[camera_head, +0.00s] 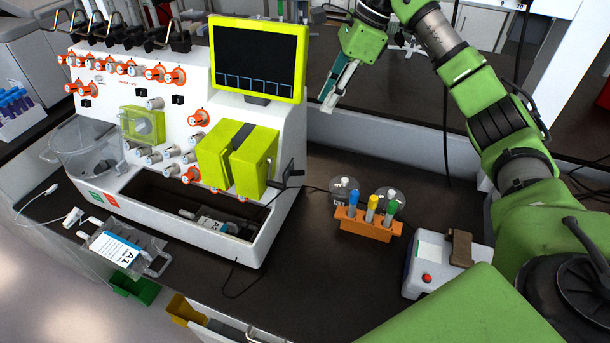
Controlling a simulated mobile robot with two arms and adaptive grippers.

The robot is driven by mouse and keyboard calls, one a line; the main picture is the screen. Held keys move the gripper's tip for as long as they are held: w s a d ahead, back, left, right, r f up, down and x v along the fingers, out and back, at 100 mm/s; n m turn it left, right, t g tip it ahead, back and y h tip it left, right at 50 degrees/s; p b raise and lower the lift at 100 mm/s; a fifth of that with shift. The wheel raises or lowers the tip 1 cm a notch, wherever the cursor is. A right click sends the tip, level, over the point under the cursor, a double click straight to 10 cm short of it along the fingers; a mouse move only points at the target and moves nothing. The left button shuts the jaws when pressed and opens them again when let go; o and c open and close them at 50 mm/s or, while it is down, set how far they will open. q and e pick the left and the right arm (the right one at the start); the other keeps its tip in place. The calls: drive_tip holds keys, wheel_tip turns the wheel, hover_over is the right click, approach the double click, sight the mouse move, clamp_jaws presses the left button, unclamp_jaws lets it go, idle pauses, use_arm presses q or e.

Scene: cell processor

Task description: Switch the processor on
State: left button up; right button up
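The processor (140,175) is a large white machine on the dark bench at the left, with orange and grey knobs on its front. Its screen (258,60), in a yellow-green frame, is dark with a row of blue-outlined boxes along the bottom. A green and red marked patch (103,198) sits low on its front left; I cannot tell whether it is a switch. My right gripper (332,98) hangs just right of the screen, apart from the processor, fingers pointing down. Its finger gap is not clear from this angle. My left gripper is not in view.
An orange rack (367,228) with colour-capped tubes stands right of the processor. A labelled bag (122,248) lies at the front left. Cables cross the bench; its middle front is mostly clear.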

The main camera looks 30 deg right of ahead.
wheel_tip(320, 180, down, 8)
drive_tip(key=b, duration=0.5)
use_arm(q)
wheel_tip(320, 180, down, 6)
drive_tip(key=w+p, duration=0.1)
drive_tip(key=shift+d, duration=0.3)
use_arm(e)
approach(297, 173)
drive_tip(key=x, duration=0.5)
drive_tip(key=d+x, duration=0.1)
drive_tip(key=x, duration=0.1)
drive_tip(key=shift+f, duration=0.4)
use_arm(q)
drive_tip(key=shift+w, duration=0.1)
use_arm(e)
clamp_jaws()
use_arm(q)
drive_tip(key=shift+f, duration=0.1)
